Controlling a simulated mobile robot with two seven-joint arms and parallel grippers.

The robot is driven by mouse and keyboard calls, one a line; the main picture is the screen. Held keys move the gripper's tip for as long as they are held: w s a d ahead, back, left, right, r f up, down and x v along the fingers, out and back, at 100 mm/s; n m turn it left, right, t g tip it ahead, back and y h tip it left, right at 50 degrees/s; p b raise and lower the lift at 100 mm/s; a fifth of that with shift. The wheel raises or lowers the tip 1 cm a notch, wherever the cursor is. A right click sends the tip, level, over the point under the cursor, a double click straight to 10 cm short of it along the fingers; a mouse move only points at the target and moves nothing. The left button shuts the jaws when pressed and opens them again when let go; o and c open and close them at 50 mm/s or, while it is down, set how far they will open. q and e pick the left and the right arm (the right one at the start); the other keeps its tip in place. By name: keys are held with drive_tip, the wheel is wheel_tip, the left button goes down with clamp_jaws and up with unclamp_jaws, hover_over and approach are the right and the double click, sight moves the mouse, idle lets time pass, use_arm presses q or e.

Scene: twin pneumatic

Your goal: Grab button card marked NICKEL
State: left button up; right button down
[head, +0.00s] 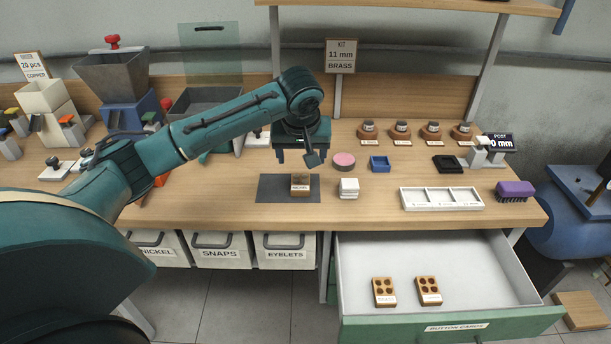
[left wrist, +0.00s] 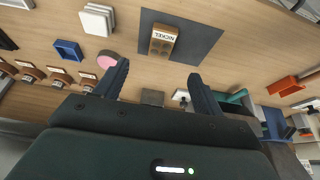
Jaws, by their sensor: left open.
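The button card marked NICKEL (head: 300,186) lies on a dark grey mat (head: 270,190) on the bench. In the left wrist view the card (left wrist: 162,42) shows its white NICKEL label and brown buttons, with the mat (left wrist: 203,42) under it. My left gripper (head: 297,158) is open and empty, above the bench and just behind the card in the head view. In the left wrist view the card is beyond the fingertips (left wrist: 158,70), roughly centred between them and not touched. My right gripper is not in view.
A white stack (head: 348,188) stands close to the right of the mat, with a pink disc (head: 344,161) and a blue tray (head: 380,164) behind. The open drawer (head: 510,300) below holds two button cards (head: 384,292). The mat is clear around the card.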

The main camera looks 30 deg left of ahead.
use_arm(q)
approach(300, 183)
drive_tip(key=shift+d+x, duration=0.25)
drive_tip(key=shift+x, duration=4.05)
drive_tip(key=shift+a, duration=0.15)
drive_tip(key=shift+c, duration=0.2)
drive_tip(key=c, duration=1.1)
